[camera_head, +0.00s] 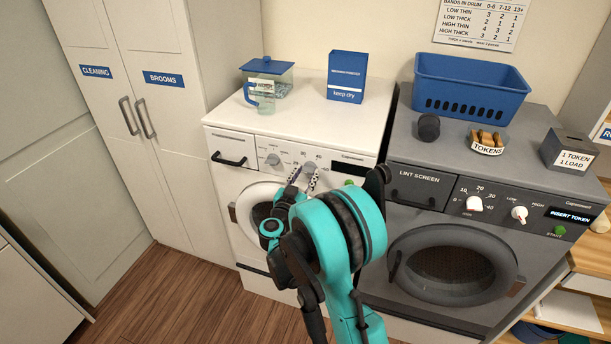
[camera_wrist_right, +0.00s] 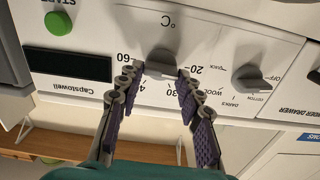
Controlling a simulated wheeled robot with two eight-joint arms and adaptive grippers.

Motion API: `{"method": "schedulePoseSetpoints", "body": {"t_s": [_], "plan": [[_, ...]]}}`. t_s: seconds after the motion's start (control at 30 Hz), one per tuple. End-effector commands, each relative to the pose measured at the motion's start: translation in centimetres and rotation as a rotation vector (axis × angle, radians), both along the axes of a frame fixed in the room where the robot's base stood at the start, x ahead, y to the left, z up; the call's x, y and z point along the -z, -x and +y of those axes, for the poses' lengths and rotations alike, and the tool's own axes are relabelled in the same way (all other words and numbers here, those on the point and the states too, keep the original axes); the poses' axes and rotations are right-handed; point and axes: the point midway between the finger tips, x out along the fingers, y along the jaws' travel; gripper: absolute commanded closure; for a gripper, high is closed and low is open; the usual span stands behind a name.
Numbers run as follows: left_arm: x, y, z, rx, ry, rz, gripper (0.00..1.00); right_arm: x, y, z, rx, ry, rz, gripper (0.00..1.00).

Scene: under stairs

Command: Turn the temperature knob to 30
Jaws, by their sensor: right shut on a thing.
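The grey temperature knob (camera_head: 309,168) is on the white washing machine's (camera_head: 222,140) control panel. In the right wrist view the temperature knob (camera_wrist_right: 161,62) appears upside down below the °C mark, with 20, 30, 40 and 60 printed around it. I cannot tell clearly which number it points at. My right gripper (camera_head: 303,178) reaches the panel from the front. In the wrist view my right gripper (camera_wrist_right: 156,80) has a finger on each side of the knob and is shut on it. The fingers partly cover the numbers. My left gripper is not in view.
A second grey knob (camera_wrist_right: 254,79) with fabric settings sits beside it. A dark display (camera_wrist_right: 67,64) and green start button (camera_wrist_right: 58,23) are on the other side. The grey dryer (camera_head: 420,218) stands right of the washer. The wooden floor (camera_head: 185,290) at left is clear.

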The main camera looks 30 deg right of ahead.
Motion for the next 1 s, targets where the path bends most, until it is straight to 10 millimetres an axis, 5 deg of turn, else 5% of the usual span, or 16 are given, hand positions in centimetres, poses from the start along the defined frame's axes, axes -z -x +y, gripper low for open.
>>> {"method": "schedulePoseSetpoints", "body": {"t_s": [1.0], "plan": [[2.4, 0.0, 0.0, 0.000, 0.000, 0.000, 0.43, 0.2, 0.2, -0.2, 0.000, -0.536, -0.627, 0.93]]}}
